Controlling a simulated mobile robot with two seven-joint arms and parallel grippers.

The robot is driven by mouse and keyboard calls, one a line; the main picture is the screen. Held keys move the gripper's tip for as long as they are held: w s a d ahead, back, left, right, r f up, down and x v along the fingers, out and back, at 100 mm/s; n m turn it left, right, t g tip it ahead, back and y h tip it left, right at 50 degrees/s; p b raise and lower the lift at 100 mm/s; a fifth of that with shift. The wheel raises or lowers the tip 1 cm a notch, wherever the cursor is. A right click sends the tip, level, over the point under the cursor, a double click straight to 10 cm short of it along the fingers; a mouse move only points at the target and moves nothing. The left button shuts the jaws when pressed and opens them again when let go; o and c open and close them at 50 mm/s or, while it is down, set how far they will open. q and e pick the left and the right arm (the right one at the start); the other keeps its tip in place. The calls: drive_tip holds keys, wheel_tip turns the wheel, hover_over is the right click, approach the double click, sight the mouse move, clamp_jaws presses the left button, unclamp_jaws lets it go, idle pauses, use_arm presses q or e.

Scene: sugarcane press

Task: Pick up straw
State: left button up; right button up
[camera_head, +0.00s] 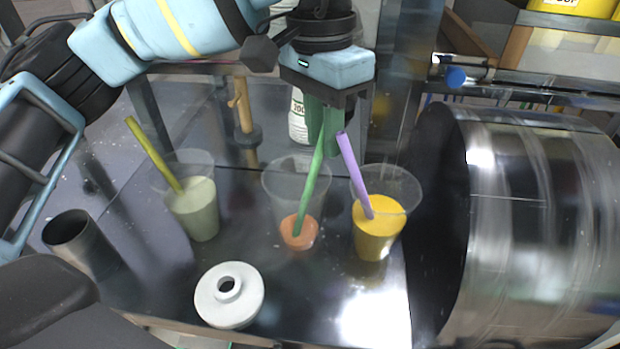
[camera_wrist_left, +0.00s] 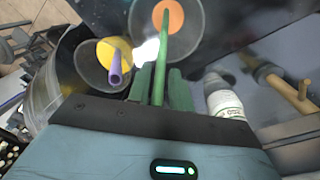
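A green straw (camera_head: 311,187) leans in a clear cup (camera_head: 270,182) with a little orange drink. My left gripper (camera_head: 322,150) points down above this cup, and its green fingers are around the straw's upper end. In the left wrist view the green straw (camera_wrist_left: 164,45) runs between the two fingers (camera_wrist_left: 162,75), which look apart, with narrow gaps beside it. A purple straw (camera_head: 355,175) leans in a cup of yellow drink (camera_head: 378,228) just right of the gripper. An olive straw (camera_head: 153,153) leans in a cup of pale green drink (camera_head: 196,208) at the left. My right gripper is not in view.
A large shiny metal drum (camera_head: 545,220) stands at the right, close to the yellow cup. A white round lid-like piece (camera_head: 241,309) lies in front on the dark tabletop (camera_head: 300,310). A white bottle (camera_head: 297,118) stands behind the gripper. A grey tube (camera_head: 85,245) is at left.

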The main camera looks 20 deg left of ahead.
use_arm(q)
drive_tip(key=shift+f, duration=0.15)
clamp_jaws()
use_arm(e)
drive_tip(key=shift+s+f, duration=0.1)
